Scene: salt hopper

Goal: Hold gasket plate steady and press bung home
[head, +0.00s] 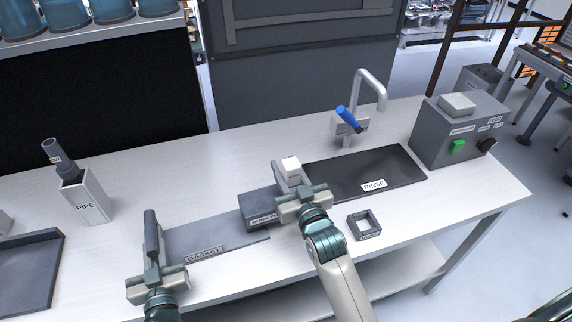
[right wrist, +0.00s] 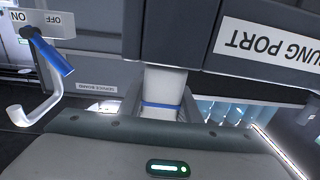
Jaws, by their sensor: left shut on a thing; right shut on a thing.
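The gasket plate (head: 225,233) is a flat grey plate labelled GASKET, lying on the bench. My left gripper (head: 153,272) is at its left end, shut on a dark upright grip piece (head: 151,232). The dark bung port block (head: 257,202) stands at the plate's right end; its label shows upside down in the right wrist view (right wrist: 265,47). My right gripper (head: 302,195) is beside the block's right side, shut on the white bung (right wrist: 163,92), which has a blue band. The bung's far end meets the dark block in the right wrist view; its depth is hidden.
A dark RINSE basin (head: 375,172) with a blue-handled tap (head: 348,119) lies right of the block. A small square frame (head: 365,225) is near the front edge. A PIPE holder (head: 86,196) and dark tray (head: 25,275) are left. A switch box (head: 458,130) stands far right.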

